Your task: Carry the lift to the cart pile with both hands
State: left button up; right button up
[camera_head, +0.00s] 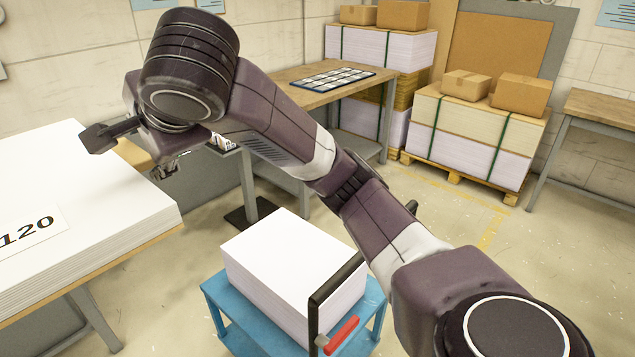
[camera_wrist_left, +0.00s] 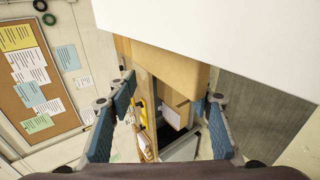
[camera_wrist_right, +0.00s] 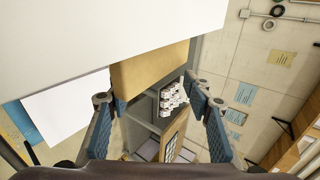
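A large white paper stack (camera_head: 90,215) marked 120 lies on a table at the left in the head view. The cart pile (camera_head: 290,255) is a smaller white stack on a blue cart (camera_head: 240,335) at lower middle. I cannot tell a separate lift from the large stack. My right gripper (camera_head: 132,153) is at the far edge of the large stack. In the right wrist view its fingers (camera_wrist_right: 158,105) are spread, with white paper above them. My left gripper (camera_wrist_left: 168,98) is also spread below a white sheet in the left wrist view; the head view does not show it.
Pallet stacks with cartons (camera_head: 520,95) stand at the back right. Open floor lies right of the cart. My right arm crosses the head view.

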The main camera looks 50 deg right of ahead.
aim_at(295, 254)
jog(key=k+l, duration=0.1)
jog(key=l, duration=0.25)
jog(key=k+l, duration=0.15)
jog(key=l, duration=0.25)
jog(key=k+l, duration=0.1)
jog(key=l, duration=0.25)
jog(key=i+l, duration=0.1)
jog(key=l, duration=1)
jog(key=i+l, duration=0.55)
jog(key=l, duration=0.1)
